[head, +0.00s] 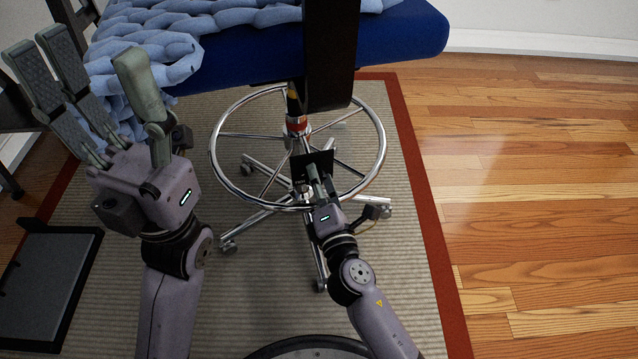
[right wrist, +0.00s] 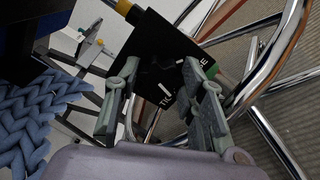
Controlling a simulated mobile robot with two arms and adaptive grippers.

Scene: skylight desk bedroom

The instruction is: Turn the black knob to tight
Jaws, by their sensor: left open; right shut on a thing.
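A black plate (head: 322,158) with pale lettering is fixed on the chair's column, below the seat. In the right wrist view, the plate (right wrist: 165,38) shows parts of words, one starting "TI" and another ending "SE". The black knob (right wrist: 164,82) is in front of the plate, dark against dark, with a thin pale mark; its exact turn is hard to read. My right gripper (head: 317,180) is shut on the knob, with a finger on either side of it in the wrist view (right wrist: 162,88). My left gripper (head: 88,68) is open and empty, raised at the left.
The chair has a blue seat (head: 405,35) with a blue knitted blanket (head: 155,45), a chrome foot ring (head: 375,128) and a wheeled base. It stands on a beige rug (head: 405,240) with a red border. Wooden floor (head: 540,180) at the right is clear.

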